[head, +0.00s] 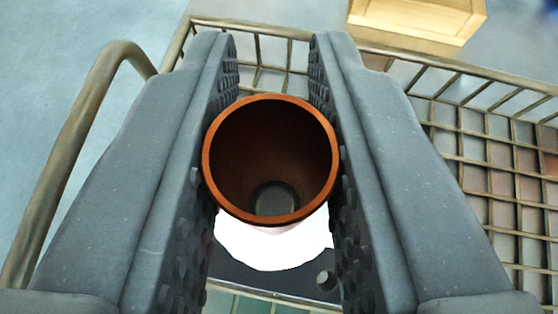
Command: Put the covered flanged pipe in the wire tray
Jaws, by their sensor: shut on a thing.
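My gripper (273,52) has its two dark, studded fingers shut on an orange-brown pipe (322,193). The pipe's round open end faces the camera, and a small grey-green disc shows deep inside. I cannot tell from here whether a cover or flange is on its far end. The wire tray (489,181) lies below, with its mesh floor to the right and its rim passing behind the fingertips. The pipe is over the tray's left part; its lower end is hidden, so contact with the tray cannot be told.
A white round shape (272,246) and a dark flat piece with a small stub (325,280) show below the pipe. A bent tray handle (88,110) rises at left. A wooden box (418,18) stands beyond the rim. The right mesh floor looks bare.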

